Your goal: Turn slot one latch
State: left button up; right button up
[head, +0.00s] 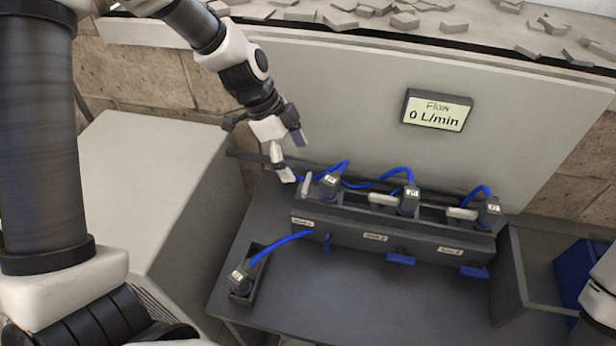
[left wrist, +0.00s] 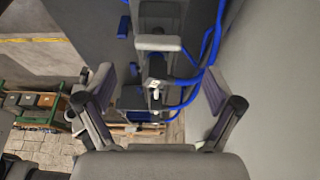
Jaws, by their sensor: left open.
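A dark grey rack (head: 345,232) holds three slots in a row, each with a grey module and a pale lever. The leftmost module (head: 329,187) has its pale lever (head: 306,186) pointing a different way from the other two, which lie sideways. My left gripper (head: 291,158) is open and empty, just above and left of the leftmost lever. Its fingers frame a pale lever (left wrist: 158,43) and blue hoses in the left wrist view.
A separate module (head: 240,278) sits in a small holder at the bench's left, with a blue hose. A display (head: 437,110) reads "Flow 0 L/min" on the grey panel behind. A pale box (head: 150,190) stands left; a blue bin (head: 577,270) stands right.

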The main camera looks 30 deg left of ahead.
aim_at(306, 182)
pick_arm(q)
jog(key=x, duration=0.5)
jog(key=shift+s+d+f+b, duration=0.1)
jog(key=shift+d+f+b, duration=0.1)
jog(key=shift+f+b, duration=0.15)
jog(key=shift+f, duration=0.2)
jog(key=c, duration=1.1)
jog(key=shift+c, duration=0.2)
